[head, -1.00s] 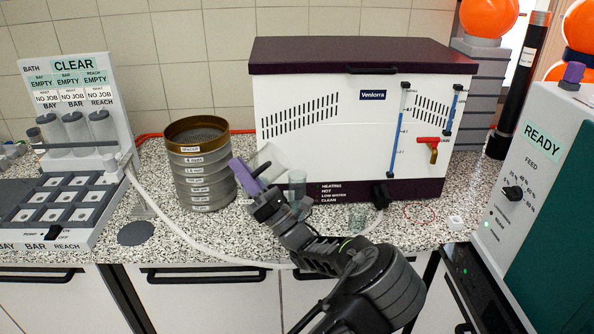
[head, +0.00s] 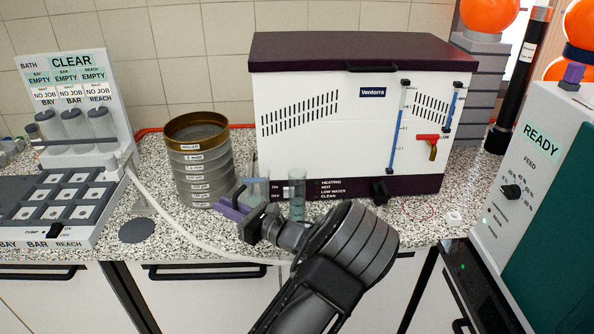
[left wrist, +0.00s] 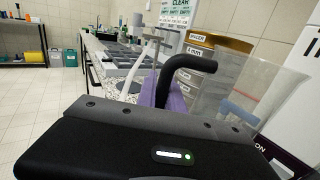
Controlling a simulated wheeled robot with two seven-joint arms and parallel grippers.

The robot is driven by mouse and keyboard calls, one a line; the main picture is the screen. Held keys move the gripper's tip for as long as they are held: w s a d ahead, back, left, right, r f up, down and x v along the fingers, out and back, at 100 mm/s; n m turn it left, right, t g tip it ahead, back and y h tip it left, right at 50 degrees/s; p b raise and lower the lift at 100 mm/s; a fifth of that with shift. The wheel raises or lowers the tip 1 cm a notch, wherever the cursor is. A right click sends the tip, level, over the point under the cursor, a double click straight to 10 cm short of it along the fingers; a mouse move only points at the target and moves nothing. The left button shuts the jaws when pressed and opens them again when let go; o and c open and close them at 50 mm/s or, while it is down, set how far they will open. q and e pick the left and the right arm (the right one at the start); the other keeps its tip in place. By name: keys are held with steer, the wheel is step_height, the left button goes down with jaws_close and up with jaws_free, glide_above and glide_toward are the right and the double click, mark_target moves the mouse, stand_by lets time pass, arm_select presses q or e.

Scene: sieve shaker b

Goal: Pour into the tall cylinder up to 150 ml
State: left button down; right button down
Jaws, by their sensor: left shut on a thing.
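The clear jug (head: 258,187) with a black handle (left wrist: 190,66) is close to upright, just left of the tall cylinder. My left gripper (head: 232,207), with purple fingers, is shut on its handle side. In the left wrist view the jug's clear wall (left wrist: 235,95) fills the right side. I cannot tell whether its base touches the counter. The tall cylinder (head: 297,194) is narrow, upright and tinted grey-green, in front of the white bath. My arm covers its foot, and its graduations and liquid level are too small to read. My right gripper is not in view.
A sieve stack (head: 198,165) stands close behind and left of the jug. The white bath (head: 335,120) is behind the cylinder. A pale hose (head: 185,232) crosses the speckled counter. A READY feeder (head: 530,170) stands at right, a CLEAR rack (head: 75,130) at left.

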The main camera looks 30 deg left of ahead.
arm_select(q)
steer(key=shift+f, duration=0.4)
steer(key=shift+r, duration=0.15)
step_height(320, 180, up, 6)
steer(key=shift+f, duration=0.1)
stand_by(0.3)
stand_by(0.4)
steer(key=d+f+m+t+h+b, duration=0.1)
steer(key=d+f+t, duration=0.3)
steer(key=d, duration=0.7)
steer(key=w+d+f+m+t+h+b, duration=0.1)
steer(key=d+f+m+t+h+b, duration=0.1)
steer(key=d+f+m+t, duration=0.2)
steer(key=w+d+f+m+t+h+b, duration=0.1)
steer(key=d+f+m+t, duration=0.2)
steer(key=d+f, duration=0.5)
steer(key=d+t, duration=0.1)
steer(key=d, duration=1)
steer(key=shift+f+t, duration=0.3)
